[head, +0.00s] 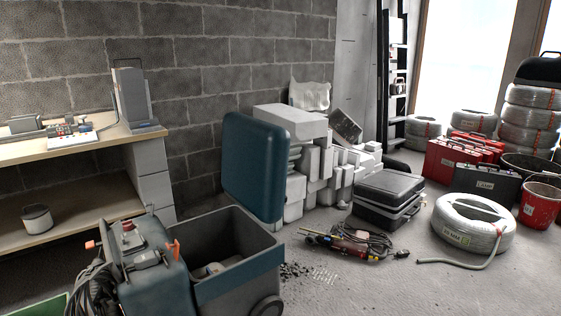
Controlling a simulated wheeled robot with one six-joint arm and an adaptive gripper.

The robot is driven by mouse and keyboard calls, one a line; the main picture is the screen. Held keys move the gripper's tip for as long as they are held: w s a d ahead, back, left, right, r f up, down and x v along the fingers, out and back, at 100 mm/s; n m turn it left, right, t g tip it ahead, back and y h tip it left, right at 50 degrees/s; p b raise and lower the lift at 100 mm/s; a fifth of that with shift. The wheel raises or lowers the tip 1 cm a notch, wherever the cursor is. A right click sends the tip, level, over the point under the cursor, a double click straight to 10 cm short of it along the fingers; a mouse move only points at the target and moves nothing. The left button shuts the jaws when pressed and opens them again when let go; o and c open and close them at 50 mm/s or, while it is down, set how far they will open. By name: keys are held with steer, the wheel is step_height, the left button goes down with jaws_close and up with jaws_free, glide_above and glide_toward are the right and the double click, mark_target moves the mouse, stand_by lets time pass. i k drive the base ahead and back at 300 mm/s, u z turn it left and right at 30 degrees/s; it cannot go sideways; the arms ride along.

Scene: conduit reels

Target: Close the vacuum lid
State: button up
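The vacuum lid (254,168) is a blue-green panel standing open, roughly upright, at the back right edge of the vacuum's bin. The vacuum (235,290) is a grey and blue wheeled box at the lower middle, with its open top facing up. A pale object (208,270) shows inside the bin. A blue-grey unit (150,275) with an orange latch and dark hoses stands at the left of the bin. My gripper is not in this view.
A wooden bench (80,150) stands at the left. White blocks (318,165) are piled behind the lid. Black cases (388,198), a corded tool (350,246), and a conduit reel (475,224) lie to the right. Rubble (297,270) is beside the vacuum; the front right floor is clear.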

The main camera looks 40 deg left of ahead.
mark_target(255, 152)
steer(key=u, duration=0.2)
steer(key=i, duration=1.55)
steer(key=u, duration=0.6)
steer(key=i, duration=1.45)
steer(key=u, duration=1.85)
steer(key=i, duration=0.9)
steer(key=u, duration=0.95)
